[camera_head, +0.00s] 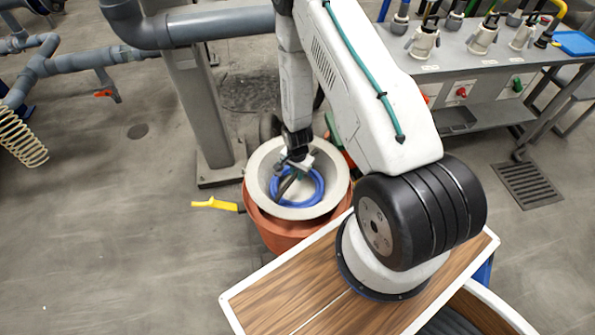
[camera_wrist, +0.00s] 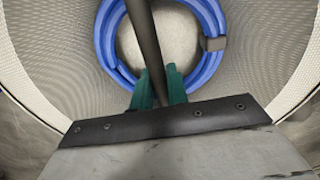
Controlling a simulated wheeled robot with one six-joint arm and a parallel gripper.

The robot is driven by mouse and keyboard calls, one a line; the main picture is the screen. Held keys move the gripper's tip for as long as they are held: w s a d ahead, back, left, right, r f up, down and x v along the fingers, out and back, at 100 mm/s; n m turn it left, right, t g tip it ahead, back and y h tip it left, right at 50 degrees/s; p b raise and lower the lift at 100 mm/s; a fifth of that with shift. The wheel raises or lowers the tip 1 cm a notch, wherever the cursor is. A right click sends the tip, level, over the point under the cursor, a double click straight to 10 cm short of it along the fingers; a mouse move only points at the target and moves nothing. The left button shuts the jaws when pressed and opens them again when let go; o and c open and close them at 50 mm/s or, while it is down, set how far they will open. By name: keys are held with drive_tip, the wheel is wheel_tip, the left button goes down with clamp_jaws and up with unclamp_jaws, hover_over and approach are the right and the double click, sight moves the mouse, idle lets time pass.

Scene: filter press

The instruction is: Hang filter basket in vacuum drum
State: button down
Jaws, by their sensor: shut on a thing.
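The pale grey filter basket (camera_head: 262,203) is over the orange-red vacuum drum (camera_head: 277,237), its wide rim level and roughly centred on the drum's mouth. I cannot tell whether its rim rests on the drum or is just above it. A blue coiled hose (camera_head: 318,189) shows inside the basket. In the wrist view, the basket's mesh wall (camera_wrist: 60,50) surrounds the blue hose (camera_wrist: 112,50). My gripper (camera_head: 295,172) reaches down into the basket's mouth. Its teal fingers (camera_wrist: 159,88) are shut on a dark bar (camera_wrist: 145,40) crossing the basket, seemingly its handle.
A yellow handle (camera_head: 215,204) sticks out left of the drum. A grey post (camera_head: 200,110) stands behind-left. A wood-topped surface (camera_head: 290,295) lies in front, close to the drum. A metal bench (camera_head: 470,60) with fittings stands at the right.

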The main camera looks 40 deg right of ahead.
sight(297, 192)
drive_tip(key=shift+f, duration=5.75)
drive_tip(key=c, duration=1.3)
unclamp_jaws()
wheel_tip(297, 192, up, 8)
drive_tip(key=shift+f, duration=0.1)
